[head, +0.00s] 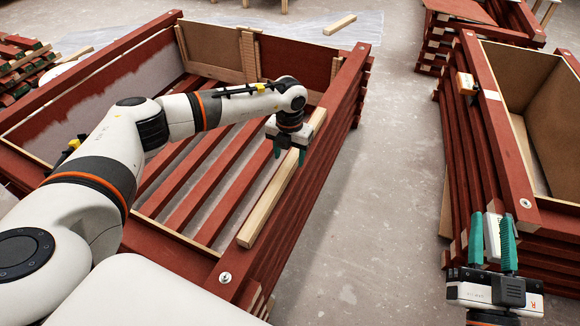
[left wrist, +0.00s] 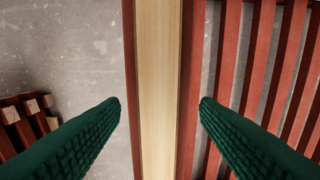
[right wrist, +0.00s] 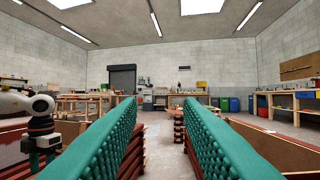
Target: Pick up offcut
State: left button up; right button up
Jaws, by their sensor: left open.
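A long pale wooden piece, likely the offcut (head: 262,212), lies along the top right rail of the near red batten crate. My left gripper (head: 290,153) points down over its far part, fingers open. In the left wrist view the pale wood (left wrist: 159,60) runs lengthwise between the two green fingers, with a gap on each side. A short pale block (head: 340,24) lies on a sheet on the floor at the back. My right gripper (head: 492,218) is at the lower right, away from the wood. In the right wrist view its fingers (right wrist: 160,102) stand apart with nothing between them.
The near crate (head: 78,82) has red slats across its inside. Concrete floor (head: 385,150) lies clear between the crates.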

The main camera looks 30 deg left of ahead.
aim_at(290, 161)
pick_arm(q)
jog(key=shift+f+b, duration=0.4)
jog(key=shift+f, duration=1.15)
jog(key=c, duration=1.2)
pick_arm(e)
jog(key=r+t, duration=0.1)
jog(key=s+r+t, duration=0.1)
jog(key=r+t+y, duration=0.1)
jog(key=r, duration=0.1)
jog(key=shift+s+a, duration=0.1)
jog(key=shift+s, duration=0.3)
pick_arm(q)
jog(key=shift+r, duration=0.15)
